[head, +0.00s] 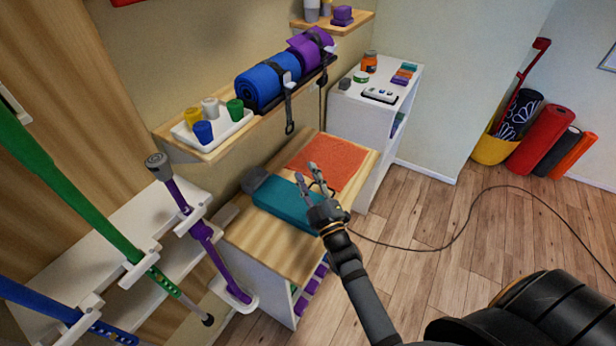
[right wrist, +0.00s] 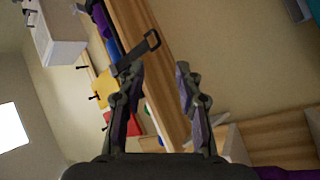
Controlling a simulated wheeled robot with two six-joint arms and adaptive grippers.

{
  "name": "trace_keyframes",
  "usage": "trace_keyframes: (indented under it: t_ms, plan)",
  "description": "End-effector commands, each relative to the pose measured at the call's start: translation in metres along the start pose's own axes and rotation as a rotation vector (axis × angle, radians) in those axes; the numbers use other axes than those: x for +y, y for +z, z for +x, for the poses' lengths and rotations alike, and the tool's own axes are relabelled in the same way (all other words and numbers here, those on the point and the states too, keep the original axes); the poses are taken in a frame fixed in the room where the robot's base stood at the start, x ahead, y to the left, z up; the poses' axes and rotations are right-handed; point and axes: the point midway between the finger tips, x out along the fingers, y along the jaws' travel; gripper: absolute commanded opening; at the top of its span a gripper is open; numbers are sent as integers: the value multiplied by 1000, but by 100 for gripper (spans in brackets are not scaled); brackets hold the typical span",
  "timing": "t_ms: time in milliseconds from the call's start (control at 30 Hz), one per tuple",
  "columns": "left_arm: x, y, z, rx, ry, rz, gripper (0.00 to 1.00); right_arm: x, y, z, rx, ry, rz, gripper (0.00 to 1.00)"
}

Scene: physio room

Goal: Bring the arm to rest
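My right gripper (head: 312,178) reaches in from the lower right in the head view, above the wooden-topped low cabinet. Its two fingers are spread apart, and nothing shows between them. The right wrist view also shows the right gripper (right wrist: 158,92) with both fingers apart and only the shelf and wall behind them. In the head view, a teal block (head: 285,204) lies on the cabinet top (head: 270,247) behind and below the gripper. I cannot tell from the head view how far the gripper is above it. My left gripper does not show in either view.
A wall shelf (head: 205,150) holds a white tray (head: 222,136) of cups and rolled blue (head: 262,82) and purple mats. A strap (head: 288,110) hangs from it. An orange towel (head: 330,160) lies on the cabinet. Crutches stand left. A cable (head: 440,244) crosses the open floor right.

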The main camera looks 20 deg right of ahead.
Motion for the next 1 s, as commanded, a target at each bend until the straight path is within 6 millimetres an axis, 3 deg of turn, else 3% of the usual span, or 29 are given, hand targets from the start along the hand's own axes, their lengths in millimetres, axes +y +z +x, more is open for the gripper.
trace_keyframes:
  t_ms: [733, 867, 1000]
  plan:
    - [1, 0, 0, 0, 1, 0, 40, 0, 3, 0, -17, -11, 9, 34]
    - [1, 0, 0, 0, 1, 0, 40, -5, 28, -10, -166, -107, 89, 34]
    - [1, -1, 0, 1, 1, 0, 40, -17, 68, -48, -485, -280, 258, 34]
